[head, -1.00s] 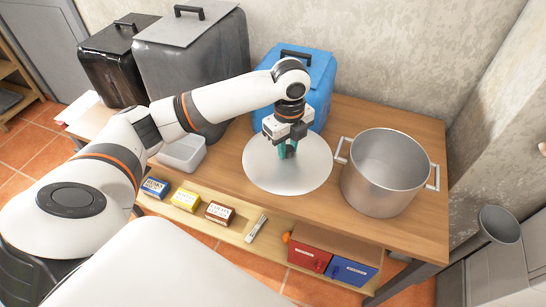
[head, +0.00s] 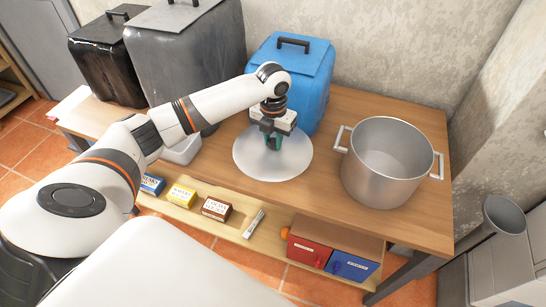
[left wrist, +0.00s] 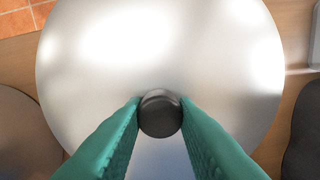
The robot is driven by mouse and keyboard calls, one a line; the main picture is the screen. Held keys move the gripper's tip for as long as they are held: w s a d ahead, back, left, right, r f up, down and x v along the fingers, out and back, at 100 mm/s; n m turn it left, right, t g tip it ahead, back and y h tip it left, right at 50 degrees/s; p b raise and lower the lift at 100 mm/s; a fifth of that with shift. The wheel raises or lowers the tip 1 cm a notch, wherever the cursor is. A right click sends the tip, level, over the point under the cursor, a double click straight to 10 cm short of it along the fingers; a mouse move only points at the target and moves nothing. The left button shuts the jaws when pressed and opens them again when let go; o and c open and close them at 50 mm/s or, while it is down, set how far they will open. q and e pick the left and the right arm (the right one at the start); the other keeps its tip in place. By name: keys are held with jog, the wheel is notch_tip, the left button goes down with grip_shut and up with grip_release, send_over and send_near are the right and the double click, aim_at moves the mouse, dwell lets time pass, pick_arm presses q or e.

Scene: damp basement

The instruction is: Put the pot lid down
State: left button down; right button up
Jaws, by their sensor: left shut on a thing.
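The pot lid (head: 258,163) is a round, silvery disc with a dark knob (left wrist: 160,113). My left gripper (head: 274,142) points down over it, with its green fingers shut on the knob. In the left wrist view the fingers press on both sides of the knob and the lid (left wrist: 95,60) fills most of the picture. The lid is level, left of the pot, over the wooden table; I cannot tell whether it touches the top. The open steel pot (head: 386,180) stands upright and empty on the right of the table. My right gripper is not in view.
A blue bin (head: 300,75) stands close behind the lid. Grey (head: 185,60) and black (head: 105,65) bins stand at the back left, and a pale tub (head: 182,150) is left of the lid. Small boxes (head: 181,195) and red and blue drawers (head: 310,252) sit below the tabletop (head: 325,170).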

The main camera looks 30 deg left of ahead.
aim_at(273, 155)
pick_arm(q)
jog(key=shift+f, duration=3.55)
jog(key=shift+f, duration=0.15)
jog(key=c, duration=1.1)
grip_release()
jog(key=shift+c, duration=0.2)
notch_tip(273, 155, up, 12)
jog(key=shift+r, duration=0.2)
jog(key=shift+f, duration=0.1)
